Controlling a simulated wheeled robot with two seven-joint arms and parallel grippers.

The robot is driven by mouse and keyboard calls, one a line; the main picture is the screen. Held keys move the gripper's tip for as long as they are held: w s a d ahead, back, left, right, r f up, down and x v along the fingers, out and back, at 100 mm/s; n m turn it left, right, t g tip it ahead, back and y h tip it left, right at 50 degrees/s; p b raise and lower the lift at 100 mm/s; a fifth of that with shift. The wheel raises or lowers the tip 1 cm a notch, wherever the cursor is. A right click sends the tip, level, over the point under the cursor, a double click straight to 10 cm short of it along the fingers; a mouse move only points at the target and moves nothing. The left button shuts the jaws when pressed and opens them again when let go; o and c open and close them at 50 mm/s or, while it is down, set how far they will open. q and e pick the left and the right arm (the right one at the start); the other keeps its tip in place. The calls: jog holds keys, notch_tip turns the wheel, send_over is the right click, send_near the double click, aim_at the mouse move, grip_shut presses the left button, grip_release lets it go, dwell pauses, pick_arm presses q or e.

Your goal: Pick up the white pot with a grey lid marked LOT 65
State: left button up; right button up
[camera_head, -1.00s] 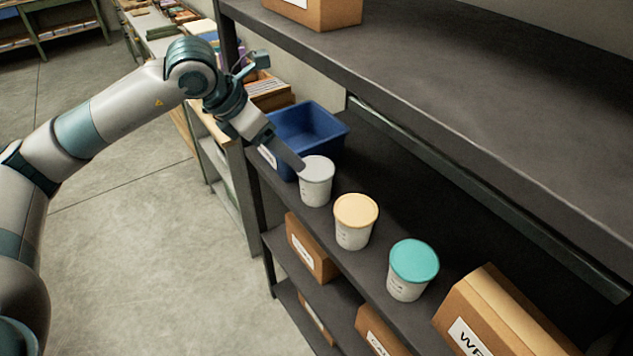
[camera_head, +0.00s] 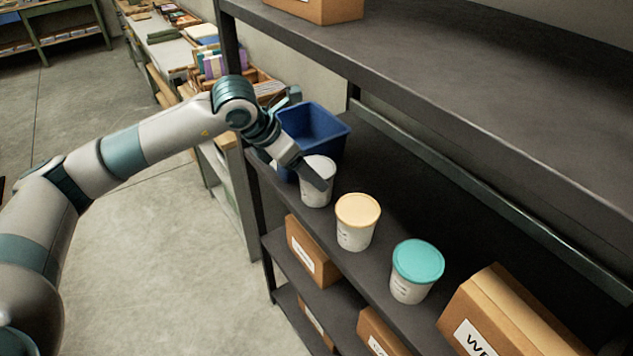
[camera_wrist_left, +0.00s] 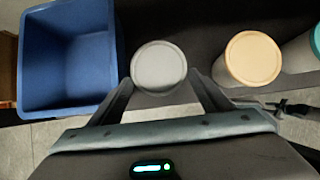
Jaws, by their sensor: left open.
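The white pot with a grey lid (camera_head: 317,194) stands upright on the middle shelf, beside the blue bin. Its lid (camera_wrist_left: 158,66) shows from above in the left wrist view. My left gripper (camera_head: 322,184) is at this pot and partly covers it in the head view. In the left wrist view my left gripper (camera_wrist_left: 160,88) is open, with one finger on each side of the grey-lidded pot's near part. I cannot tell whether the fingers touch it. The LOT marking is not readable.
A blue bin (camera_head: 335,130) stands just behind the pot. A cream-lidded pot (camera_head: 357,211) and a teal-lidded pot (camera_head: 417,263) stand along the shelf edge. A cardboard box (camera_head: 500,310) is at the near end. The upper shelf (camera_head: 430,80) overhangs.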

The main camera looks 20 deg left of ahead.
pick_arm(q)
jog(key=shift+f, duration=0.1)
jog(key=shift+b+x, duration=0.75)
jog(key=shift+x, duration=2.1)
pick_arm(e)
jog(key=shift+f, duration=0.75)
pick_arm(q)
jog(key=shift+c, duration=0.6)
pick_arm(e)
jog(key=shift+d, duration=0.1)
pick_arm(q)
jog(key=shift+w, duration=0.1)
jog(key=c, duration=0.9)
jog(key=shift+r, duration=0.25)
